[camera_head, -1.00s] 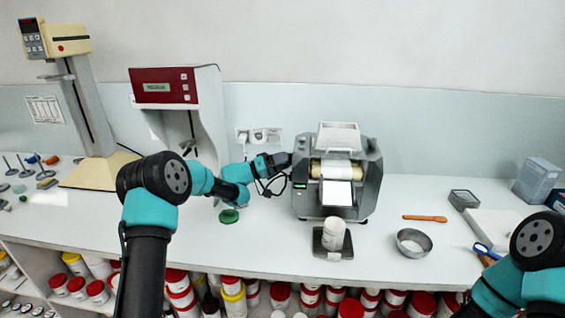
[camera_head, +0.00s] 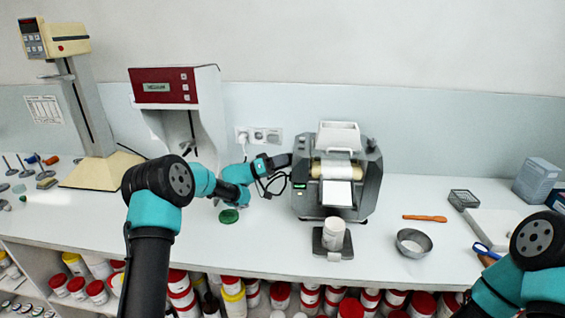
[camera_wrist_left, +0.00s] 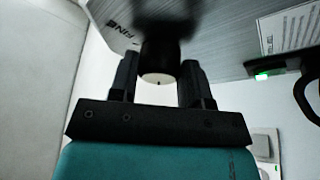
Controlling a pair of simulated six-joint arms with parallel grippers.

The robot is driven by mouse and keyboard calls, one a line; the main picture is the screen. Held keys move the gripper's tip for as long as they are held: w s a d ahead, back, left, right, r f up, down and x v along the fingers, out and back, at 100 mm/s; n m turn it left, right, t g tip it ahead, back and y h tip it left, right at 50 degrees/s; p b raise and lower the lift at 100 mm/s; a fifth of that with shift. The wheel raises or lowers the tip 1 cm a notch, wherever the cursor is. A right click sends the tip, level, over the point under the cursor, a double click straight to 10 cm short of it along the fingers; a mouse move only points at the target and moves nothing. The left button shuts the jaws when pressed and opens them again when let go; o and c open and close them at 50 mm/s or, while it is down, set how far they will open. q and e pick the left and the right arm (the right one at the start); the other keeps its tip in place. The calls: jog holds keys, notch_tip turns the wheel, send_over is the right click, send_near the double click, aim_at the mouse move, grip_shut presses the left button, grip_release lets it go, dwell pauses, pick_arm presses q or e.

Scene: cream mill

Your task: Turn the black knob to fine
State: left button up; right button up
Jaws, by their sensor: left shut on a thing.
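The cream mill (camera_head: 370,180) is a grey machine with pale rollers and a small green-lit display, standing on the counter. In the left wrist view its side panel (camera_wrist_left: 215,30) fills the top, with the word FINE at upper left. The black knob (camera_wrist_left: 160,45) sticks out from that panel and has a pale round end with a small dark mark. My left gripper (camera_head: 287,160) is at the mill's left side. In the left wrist view my left gripper (camera_wrist_left: 160,75) has its two fingers on either side of the knob, shut on it. The head view hides the knob.
A white jar (camera_head: 333,232) stands on a dark plate in front of the mill. A metal bowl (camera_head: 413,242) and an orange-handled tool (camera_head: 425,218) lie to the right. A green lid (camera_head: 229,216) lies below my left forearm. A red-topped machine (camera_head: 165,88) stands behind that arm.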

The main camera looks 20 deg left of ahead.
pick_arm(q)
jog(key=m+g, duration=0.4)
jog(key=m, duration=0.6)
jog(key=w+m+g, duration=0.1)
jog(key=m+g, duration=0.3)
jog(key=m, duration=0.5)
jog(key=m+g, duration=0.4)
jog(key=m, duration=0.6)
jog(key=shift+w+a+r+m+g+y, duration=0.1)
jog(key=shift+w+r+m+g+y, duration=0.1)
jog(key=shift+m+g+y, duration=0.15)
jog(key=o, duration=0.9)
